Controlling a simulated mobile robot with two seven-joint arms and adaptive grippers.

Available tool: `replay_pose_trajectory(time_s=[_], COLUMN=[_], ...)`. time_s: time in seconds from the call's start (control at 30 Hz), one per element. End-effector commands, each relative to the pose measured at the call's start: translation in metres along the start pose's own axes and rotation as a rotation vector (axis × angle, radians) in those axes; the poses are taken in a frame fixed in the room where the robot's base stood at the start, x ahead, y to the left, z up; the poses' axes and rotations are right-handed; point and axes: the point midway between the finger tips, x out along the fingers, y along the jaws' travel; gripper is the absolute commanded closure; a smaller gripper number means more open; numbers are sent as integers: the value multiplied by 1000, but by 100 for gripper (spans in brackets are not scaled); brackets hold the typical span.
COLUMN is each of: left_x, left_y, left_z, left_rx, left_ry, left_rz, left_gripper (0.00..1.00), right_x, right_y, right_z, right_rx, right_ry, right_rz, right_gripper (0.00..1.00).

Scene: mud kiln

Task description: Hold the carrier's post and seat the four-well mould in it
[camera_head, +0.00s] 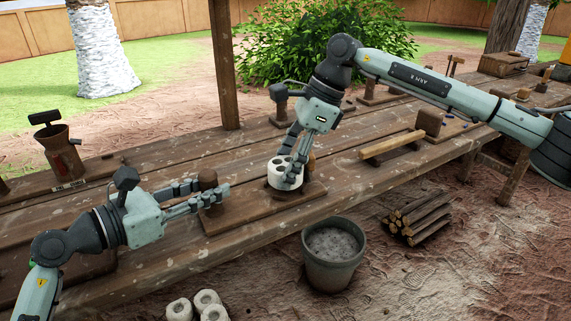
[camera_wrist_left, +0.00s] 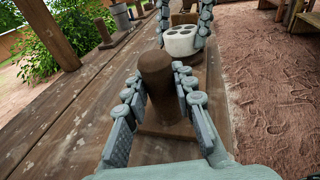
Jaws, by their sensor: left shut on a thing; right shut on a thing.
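The wooden carrier (camera_head: 262,211) lies on the bench, a flat brown board with a rounded post (camera_head: 208,180) at its left end. My left gripper (camera_head: 206,192) is shut around that post. In the left wrist view its fingers flank the post (camera_wrist_left: 158,78) on both sides. The white four-well mould (camera_head: 282,178) is upright over the carrier's round brown seat, wells facing up. My right gripper (camera_head: 292,172) comes down from above and is shut on the mould. The mould also shows beyond the post in the left wrist view (camera_wrist_left: 181,43). I cannot tell whether its base is fully down.
A grey bucket (camera_head: 333,258) stands on the ground before the bench, with a bundle of sticks (camera_head: 418,216) to its right. White cylindrical pieces (camera_head: 206,300) lie at the bottom. A brown funnel-topped device (camera_head: 62,150) stands at the bench's left; a wooden bar (camera_head: 392,144) lies to the right.

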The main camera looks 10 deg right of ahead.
Motion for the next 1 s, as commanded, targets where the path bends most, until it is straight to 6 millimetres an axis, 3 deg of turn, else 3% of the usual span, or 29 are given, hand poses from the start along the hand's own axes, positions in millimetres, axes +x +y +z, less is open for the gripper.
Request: replay_pose_trajectory(time_s=[1.0], left_x=[0], left_y=[0], left_z=[0], left_rx=[-1], left_ry=[1], left_rz=[-1], left_gripper=[100], right_x=[5], right_y=[0], right_z=[-2], right_rx=[0], right_ry=[-1], right_rz=[0], right_gripper=[78])
